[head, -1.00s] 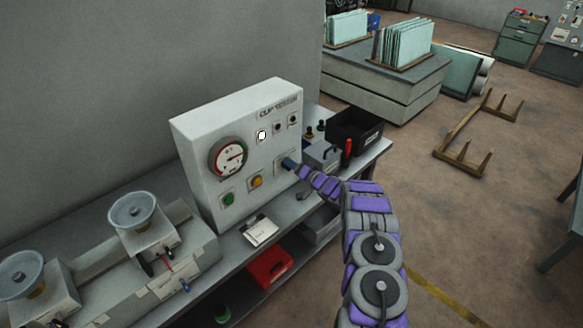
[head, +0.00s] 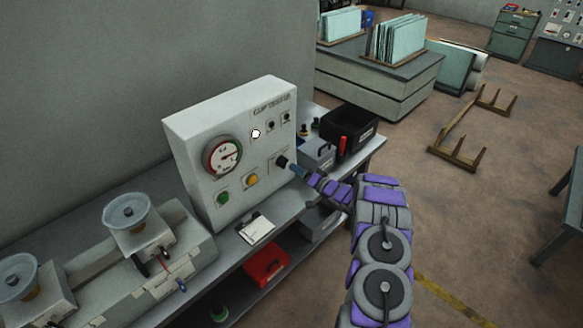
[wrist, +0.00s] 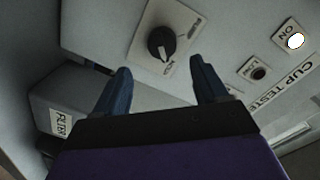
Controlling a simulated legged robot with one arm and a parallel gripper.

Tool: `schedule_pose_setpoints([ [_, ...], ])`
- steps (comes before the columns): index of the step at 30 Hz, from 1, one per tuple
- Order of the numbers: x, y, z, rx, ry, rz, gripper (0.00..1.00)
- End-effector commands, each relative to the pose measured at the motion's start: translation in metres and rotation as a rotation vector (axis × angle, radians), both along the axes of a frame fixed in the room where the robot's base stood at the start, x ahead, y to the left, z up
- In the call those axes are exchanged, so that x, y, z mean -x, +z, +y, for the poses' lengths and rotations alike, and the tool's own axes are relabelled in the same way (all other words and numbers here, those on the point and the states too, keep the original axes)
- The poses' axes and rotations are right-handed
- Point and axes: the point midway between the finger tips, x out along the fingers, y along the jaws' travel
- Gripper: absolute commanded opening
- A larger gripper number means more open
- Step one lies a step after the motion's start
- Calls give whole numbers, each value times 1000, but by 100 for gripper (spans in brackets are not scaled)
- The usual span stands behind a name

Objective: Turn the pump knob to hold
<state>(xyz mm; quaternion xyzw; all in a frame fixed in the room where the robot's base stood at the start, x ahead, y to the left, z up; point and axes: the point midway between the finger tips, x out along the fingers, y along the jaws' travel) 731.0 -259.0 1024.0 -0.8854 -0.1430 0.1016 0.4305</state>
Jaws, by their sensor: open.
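The pump knob (head: 281,161) is a black round knob on the front of the white cup tester box (head: 207,158). In the wrist view the knob (wrist: 161,44) sits on a pale label plate, its white mark pointing down toward the lower lettering; the lettering is too small to read surely. My gripper (head: 297,171) is just off the panel, to the right of the knob. In the wrist view its two blue fingers (wrist: 160,70) are apart and empty, with the knob ahead of the gap and not touched.
The box carries a round gauge (head: 222,155), a green button (head: 223,197), a yellow button (head: 251,181) and a white lamp (head: 256,133). Right of it on the bench are a grey box (head: 318,154) and a black bin (head: 350,133). A white card (head: 256,229) lies in front.

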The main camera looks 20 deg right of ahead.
Motion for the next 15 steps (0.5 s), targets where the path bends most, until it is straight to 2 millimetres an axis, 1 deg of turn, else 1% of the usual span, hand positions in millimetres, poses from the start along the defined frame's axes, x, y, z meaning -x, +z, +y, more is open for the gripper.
schedule_pose_setpoints([
  [1, 11, 1, -7, -2, -6, 2, 72],
  [3, 26, 2, -13, -3, -7, 0, 72],
  [9, 64, 4, -27, 0, -6, -1, 72],
  [12, 79, 4, -31, -2, -4, 1, 72],
  [15, 88, 5, -34, -1, -3, -1, 72],
])
